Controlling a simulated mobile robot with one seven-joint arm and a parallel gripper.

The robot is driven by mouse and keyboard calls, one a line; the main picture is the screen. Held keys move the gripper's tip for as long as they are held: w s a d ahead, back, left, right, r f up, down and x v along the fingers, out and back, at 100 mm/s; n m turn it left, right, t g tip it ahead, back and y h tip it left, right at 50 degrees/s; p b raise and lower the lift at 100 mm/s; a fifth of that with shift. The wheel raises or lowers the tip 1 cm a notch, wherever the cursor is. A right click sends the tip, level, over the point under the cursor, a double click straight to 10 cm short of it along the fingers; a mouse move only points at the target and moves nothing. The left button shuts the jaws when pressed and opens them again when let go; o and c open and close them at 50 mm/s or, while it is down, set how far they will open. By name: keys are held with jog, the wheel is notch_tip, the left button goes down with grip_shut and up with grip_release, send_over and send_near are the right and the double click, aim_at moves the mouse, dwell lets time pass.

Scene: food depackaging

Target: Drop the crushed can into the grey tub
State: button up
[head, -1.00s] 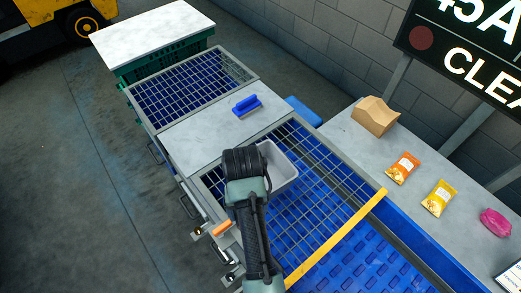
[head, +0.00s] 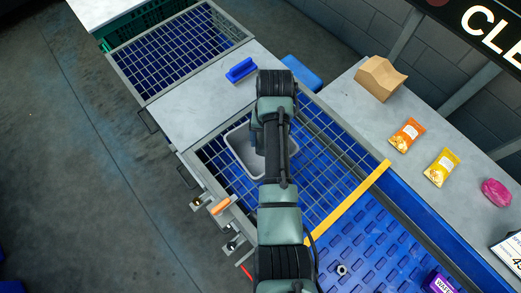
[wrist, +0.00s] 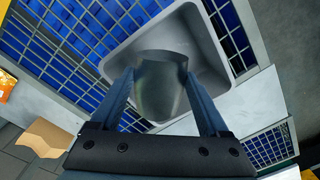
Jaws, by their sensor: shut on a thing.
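The crushed can (wrist: 160,92) is a dull grey-green metal piece between the two dark blue fingers in the wrist view. My gripper (wrist: 158,76) is shut on it. The grey tub (wrist: 206,45) lies behind the can in that view, and the can overlaps its opening. In the head view the tub (head: 238,152) sits on the wire grid, its right part hidden behind my arm. The can cannot be made out in the head view, and its height above the tub is hard to judge.
A blue-handled brush (head: 241,70) lies on the grey plate beyond the tub. A yellow bar (head: 348,203) crosses the grid on the right. A paper bag (head: 380,79) and several packets stand on the right-hand counter. A blue ribbed belt (head: 375,240) lies at the front right.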

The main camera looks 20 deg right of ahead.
jog(key=shift+f+b, duration=0.45)
jog(key=shift+f, duration=0.35)
jog(key=o, duration=1.2)
notch_tip(320, 180, up, 12)
jog(key=p, duration=0.2)
jog(key=shift+d+f+p, duration=0.1)
jog(key=shift+f+p, duration=0.1)
jog(key=shift+p, duration=0.1)
jog(key=shift+s+r+p, duration=0.1)
jog(key=shift+r+p, duration=0.6)
jog(key=shift+p, duration=0.05)
